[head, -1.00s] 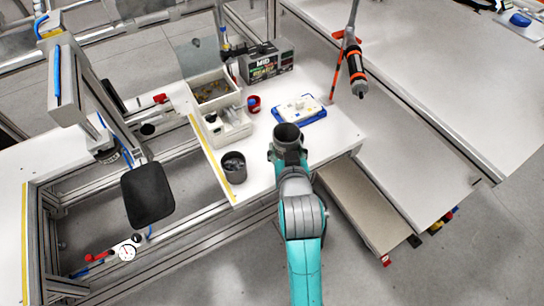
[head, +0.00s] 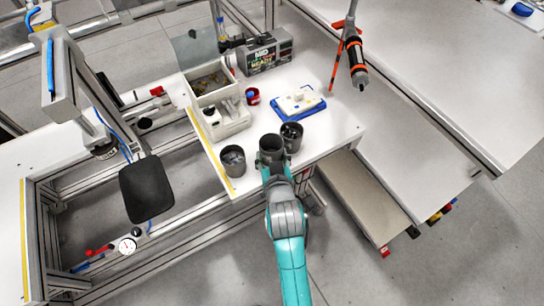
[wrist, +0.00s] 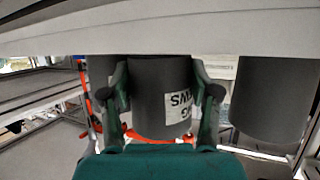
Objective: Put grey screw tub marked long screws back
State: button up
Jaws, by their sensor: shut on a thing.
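My gripper (head: 270,160) is shut on a dark grey tub (head: 271,147) near the front edge of the white table. In the wrist view the held tub (wrist: 158,90) sits between both fingers, its white label upside down and only partly in sight, so I cannot read which screws it names. Its inside looks dark in the head view. A second grey tub (head: 292,137) stands close on its right. A third grey tub (head: 232,161) stands apart on its left by the yellow strip. Both have contents showing. I cannot tell whether the held tub touches the table.
An orange and black tool (head: 357,72) hangs at the right. Some table is clear right of the tubs.

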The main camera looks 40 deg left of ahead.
jog(key=shift+f, duration=0.35)
jog(key=o, duration=1.5)
jog(key=shift+c, duration=0.2)
jog(key=shift+r, duration=0.2)
jog(key=v, duration=1.2)
jog(key=shift+f, duration=0.15)
